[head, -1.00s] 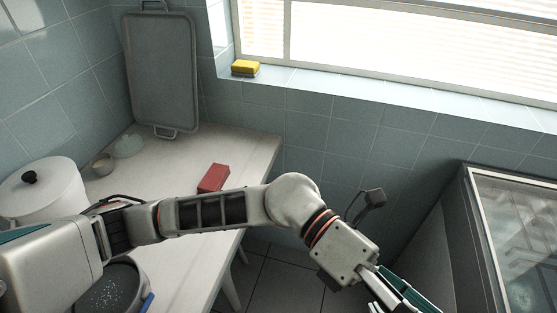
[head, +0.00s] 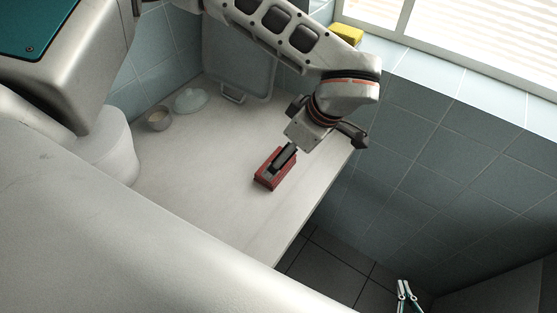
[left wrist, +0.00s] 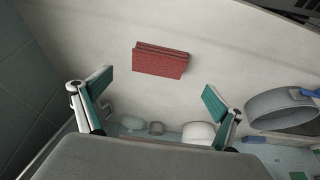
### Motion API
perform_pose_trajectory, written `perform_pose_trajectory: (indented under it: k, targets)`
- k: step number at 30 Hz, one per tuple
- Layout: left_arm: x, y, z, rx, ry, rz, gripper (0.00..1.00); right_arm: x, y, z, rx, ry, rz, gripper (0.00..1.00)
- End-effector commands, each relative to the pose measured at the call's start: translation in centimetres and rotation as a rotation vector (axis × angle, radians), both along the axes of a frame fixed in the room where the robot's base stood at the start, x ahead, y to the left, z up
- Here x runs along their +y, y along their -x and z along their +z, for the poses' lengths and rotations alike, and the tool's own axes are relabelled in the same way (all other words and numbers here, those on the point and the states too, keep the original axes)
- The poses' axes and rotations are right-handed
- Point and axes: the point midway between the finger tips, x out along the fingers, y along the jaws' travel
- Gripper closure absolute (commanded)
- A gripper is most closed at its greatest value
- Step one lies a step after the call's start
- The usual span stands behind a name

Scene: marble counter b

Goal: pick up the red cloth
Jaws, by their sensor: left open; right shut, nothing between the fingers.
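The red cloth (head: 262,182) lies as a folded block on the pale counter, near its right edge in the head view. My left gripper (head: 280,162) is above it, pointing down and partly covering it. In the left wrist view the red cloth (left wrist: 160,61) shows whole, beyond the spread teal fingers of the left gripper (left wrist: 160,84), which is open and empty. I cannot tell the exact height of the gap. My right gripper (head: 404,293) is low at the bottom right of the head view, away from the counter, shut and empty.
A white pot (head: 108,150), a small bowl (head: 159,120) and a pale green dish (head: 190,101) stand on the left and back. A grey tray (head: 238,78) leans at the wall. A yellow sponge (head: 346,34) lies on the sill. Counter around the cloth is clear.

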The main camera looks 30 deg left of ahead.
Motion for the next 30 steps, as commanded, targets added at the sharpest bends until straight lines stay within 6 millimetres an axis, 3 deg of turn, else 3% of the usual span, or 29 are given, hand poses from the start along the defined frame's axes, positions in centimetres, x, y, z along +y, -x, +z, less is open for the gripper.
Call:
perform_pose_trajectory:
  k: [18, 26, 27, 30]
  targets:
    - [2.9, -0.4, -6.4, 0.002, 0.0, 0.002, 0.04, -0.1, 0.5, -0.1, 0.014, 0.005, 0.001, 1.0]
    - [3.0, -0.5, -6.8, 0.002, 0.001, 0.002, 0.04, -0.1, 0.3, 0.2, 0.007, 0.004, 0.0, 1.0]
    - [3.0, -0.5, -6.8, 0.002, 0.001, 0.002, 0.07, -0.1, 0.2, 0.3, 0.006, 0.004, 0.0, 1.0]
    - [3.0, -0.5, -6.8, 0.002, 0.001, 0.001, 0.33, -0.1, 0.1, 0.4, 0.004, 0.002, 0.0, 1.0]
